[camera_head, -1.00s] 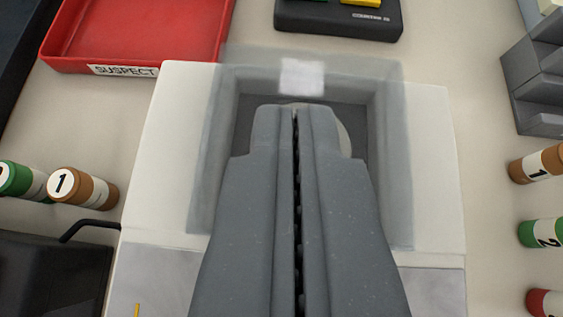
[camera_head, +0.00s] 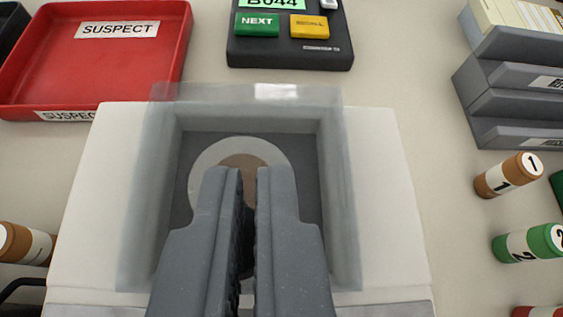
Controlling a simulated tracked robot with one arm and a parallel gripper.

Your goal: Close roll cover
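A white housing (camera_head: 385,200) holds a dark well with a roll (camera_head: 212,160), seen end-on as a pale ring with a brown centre. The translucent grey roll cover (camera_head: 345,230) frames the well in the picture, and its far edge shows beyond the housing's back edge. A small white patch (camera_head: 276,91) is on that far edge. I cannot tell the cover's exact tilt. My gripper (camera_head: 245,172) is in front of the well, with its fingers a little apart and nothing seen between them. It hides the lower part of the roll and the near middle of the cover.
A red SUSPECT tray (camera_head: 95,85) is at the back left, and a black button unit (camera_head: 290,50) is behind the housing. Grey stacked trays (camera_head: 520,90) stand at the right. Brown (camera_head: 508,175) and green (camera_head: 528,243) coin rolls lie at the right, another brown one (camera_head: 25,243) at the left.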

